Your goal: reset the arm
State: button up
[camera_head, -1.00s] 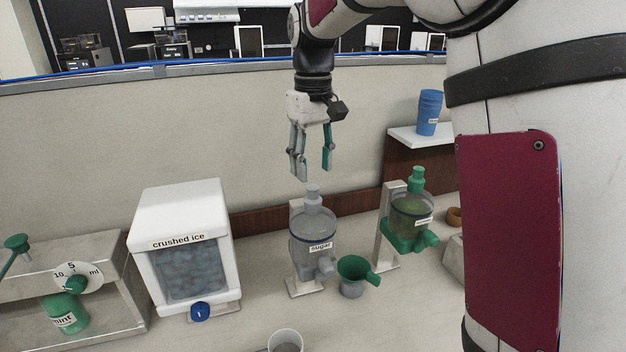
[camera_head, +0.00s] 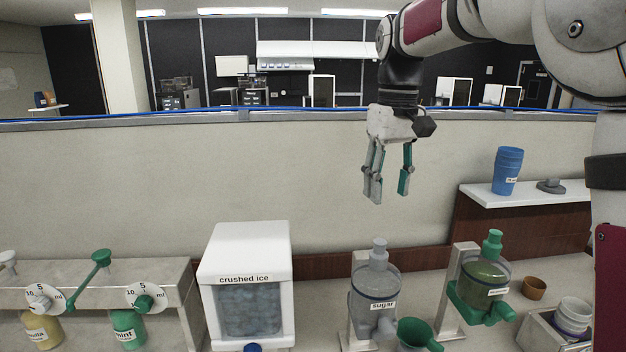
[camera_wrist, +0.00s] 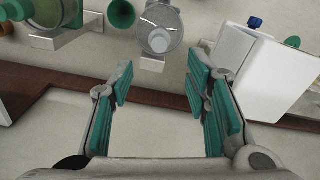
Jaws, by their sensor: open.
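My gripper (camera_head: 388,186) hangs pointing down in the head view, high above the counter and in front of the beige partition. Its green-padded fingers are apart with nothing between them. The wrist view also shows my gripper (camera_wrist: 163,100) open and empty, with bare pale surface between the fingers. In the head view the sugar dispenser (camera_head: 374,291) stands below it, clearly apart from the fingers.
A crushed ice box (camera_head: 246,285) stands left of the sugar dispenser. A green dispenser (camera_head: 484,280) and funnel (camera_head: 415,335) are to its right. Syrup bottles (camera_head: 128,330) are at left.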

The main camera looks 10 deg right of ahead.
jog(key=s+m+t, duration=0.1)
jog(key=s+t, duration=0.2)
jog(key=s, duration=0.9)
jog(key=s+f+t, duration=0.1)
jog(key=s+f, duration=0.2)
jog(key=s, duration=0.3)
jog(key=s+f+m+t+b, duration=0.1)
jog(key=s+f, duration=0.3)
jog(key=s, duration=0.2)
jog(key=shift+s+f+m, duration=0.15)
jog(key=shift+s+m, duration=0.15)
jog(key=shift+s, duration=0.05)
